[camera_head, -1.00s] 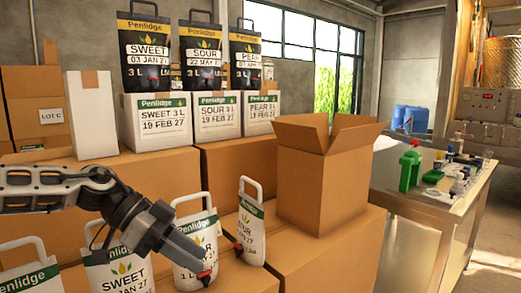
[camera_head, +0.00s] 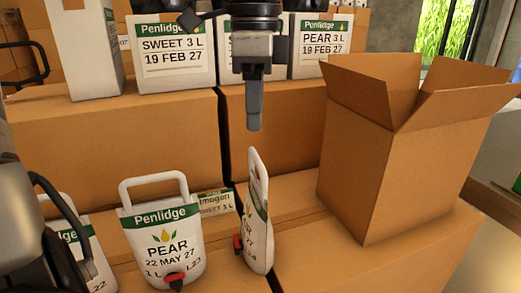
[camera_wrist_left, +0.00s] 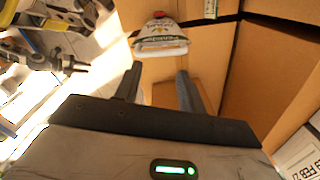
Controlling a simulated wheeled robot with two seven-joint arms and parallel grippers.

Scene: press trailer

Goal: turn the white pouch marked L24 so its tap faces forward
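The white pouch marked L24 (camera_head: 258,225) stands upright on a brown carton. It shows almost edge-on in the head view, with its red tap (camera_head: 238,244) pointing left; only the end of its marking is readable. My left gripper (camera_head: 254,118) points down above and behind it, apart from it. In the left wrist view the gripper's two fingers (camera_wrist_left: 159,90) are apart with nothing between them. A white pouch (camera_wrist_left: 160,38) with a red tap shows beyond them; I cannot tell which one.
The pouch marked PEAR L23 (camera_head: 165,240) stands just left, tap facing forward. Another pouch (camera_head: 80,250) is partly hidden at far left. An open carton (camera_head: 370,165) stands close on the right. Labelled white cartons (camera_head: 175,50) line the back.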

